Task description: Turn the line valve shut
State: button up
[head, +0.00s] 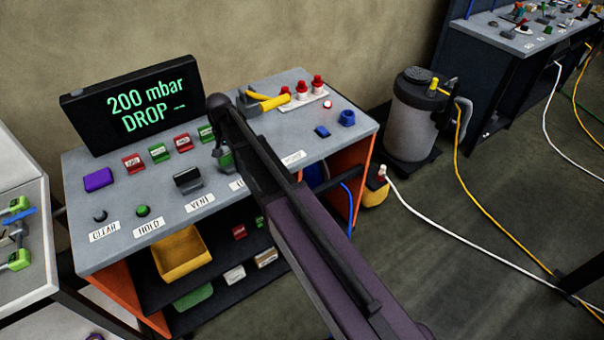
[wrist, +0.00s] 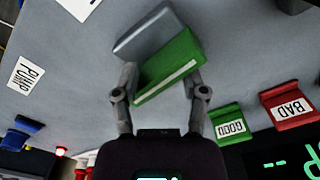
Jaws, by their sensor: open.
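A green-and-grey rocker-like block (wrist: 170,62) lies between and just beyond my fingertips in the wrist view. It looks like the control behind the partly hidden label (head: 237,184), and a bit of its green shows beside my arm in the head view (head: 226,161). I cannot tell for sure that it is the line valve. My gripper (wrist: 161,80) is open, with one finger on each side of the block's green part. I cannot tell whether the fingers touch it. In the head view my arm hides the gripper's tips.
The grey bench (head: 330,142) also carries a VENT rocker (head: 188,181), a yellow-handled fitting (head: 273,102), a blue knob (head: 347,118) and red-capped parts (head: 302,90). A display (head: 133,108) reads "200 mbar DROP".

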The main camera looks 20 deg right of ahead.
jog(key=n, duration=0.6)
jog(key=shift+r+n, duration=0.3)
jog(key=shift+n, duration=0.1)
notch_tip(320, 180, up, 13)
jog(key=p, duration=1.4)
jog(key=s+d+f+m+b, duration=0.1)
jog(key=s+d+f+b, duration=0.1)
jog(key=s+d, duration=0.7)
jog(key=s+d+f+m+b, duration=0.2)
jog(key=s+d+f+b, duration=0.1)
jog(key=s+d, duration=0.6)
jog(key=shift+s+f+m+b, duration=0.35)
jog(key=shift+s+b, duration=0.25)
jog(key=shift+s, duration=1.3)
notch_tip(320, 180, up, 6)
jog(key=f+m+p, duration=0.1)
jog(key=m+p, duration=0.5)
send_over(229, 153)
jog(key=shift+r+n, duration=0.25)
